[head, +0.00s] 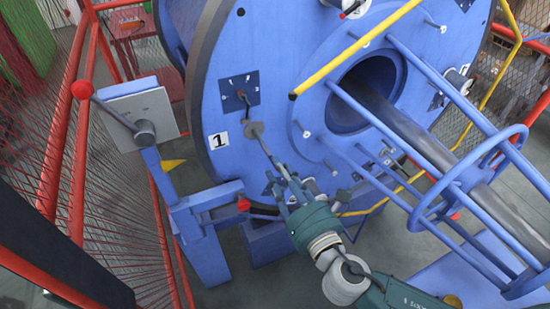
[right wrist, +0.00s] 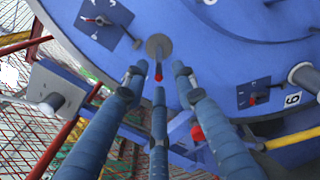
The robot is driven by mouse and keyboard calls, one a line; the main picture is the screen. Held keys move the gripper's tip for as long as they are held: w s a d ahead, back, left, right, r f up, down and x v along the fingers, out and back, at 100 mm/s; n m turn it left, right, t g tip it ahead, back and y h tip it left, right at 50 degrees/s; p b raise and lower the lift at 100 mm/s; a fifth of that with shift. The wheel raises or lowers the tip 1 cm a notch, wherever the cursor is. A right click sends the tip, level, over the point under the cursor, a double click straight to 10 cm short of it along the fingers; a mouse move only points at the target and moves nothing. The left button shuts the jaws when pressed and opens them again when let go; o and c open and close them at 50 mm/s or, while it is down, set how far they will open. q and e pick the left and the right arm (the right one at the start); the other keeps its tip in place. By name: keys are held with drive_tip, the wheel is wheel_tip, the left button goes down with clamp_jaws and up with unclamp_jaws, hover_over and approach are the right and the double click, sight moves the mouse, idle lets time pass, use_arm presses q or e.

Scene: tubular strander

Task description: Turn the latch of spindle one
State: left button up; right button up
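The white label "1" (head: 218,141) is on the big blue disc (head: 300,60). Above it is a dark square plate with a pointer (head: 239,92), also in the right wrist view (right wrist: 103,20). Beside the label is a grey round latch knob (head: 253,128) with a rod toward my right gripper (head: 282,180). My left gripper is not in view.
A blue bracket with a grey plate (head: 150,110) and red-knobbed levers stands left of the disc. A red-framed mesh fence (head: 60,120) is farther left. Yellow bars and a blue tubular cage (head: 490,165) around a dark shaft are at right. Label "6" (right wrist: 292,99) is at right.

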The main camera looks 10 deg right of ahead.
sight(270, 156)
drive_tip(key=shift+x, duration=1.55)
drive_tip(key=shift+c, duration=0.3)
clamp_jaws()
drive_tip(key=b, duration=0.4)
drive_tip(key=shift+f+t, duration=0.35)
drive_tip(key=shift+t, duration=0.05)
drive_tip(key=shift+b, duration=0.4)
drive_tip(key=shift+r, duration=0.3)
